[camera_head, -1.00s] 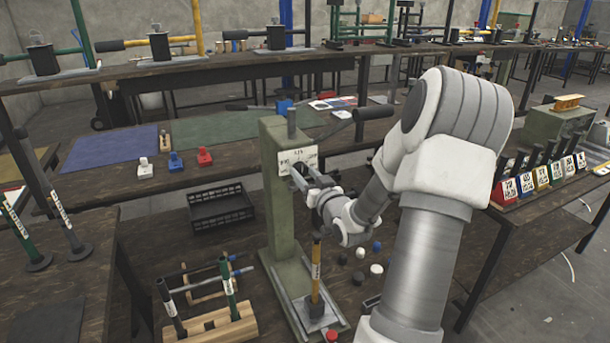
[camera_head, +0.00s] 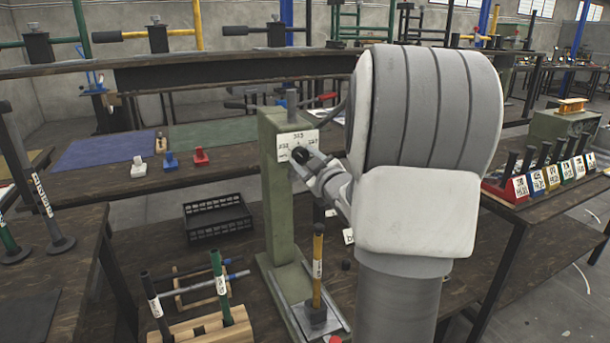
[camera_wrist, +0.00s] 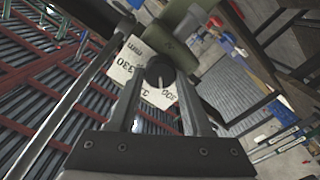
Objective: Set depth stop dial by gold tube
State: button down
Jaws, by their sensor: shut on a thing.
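The depth stop dial is a dark round knob (camera_wrist: 160,71) with a pale pointer line. It sits on a white scale plate (camera_head: 297,143) on the green press column (camera_head: 275,190). My gripper (camera_head: 303,158) is at the knob, its two fingers shut on either side of it in the wrist view (camera_wrist: 160,82). The plate's numbers are upside down there; one reads 330, the others are partly hidden or unclear. The gold tube (camera_head: 318,262) stands upright in a dark holder on the press base, below my gripper, with a white label whose writing is too small to read.
A wooden rack (camera_head: 205,325) with dark and green tubes stands left of the press base. A black crate (camera_head: 217,217) lies behind it. Coloured labelled blocks (camera_head: 540,178) line the right bench. My arm hides much of the area right of the press.

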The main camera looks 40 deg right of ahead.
jog(key=shift+f+n+b, duration=0.1)
jog(key=shift+n+b, duration=1.4)
jog(key=shift+b, duration=0.15)
jog(key=shift+c, duration=1.7)
grip_release()
jog(key=shift+s, duration=0.1)
jog(key=p+v, duration=0.3)
jog(key=v, duration=1.4)
jog(key=shift+s, duration=0.15)
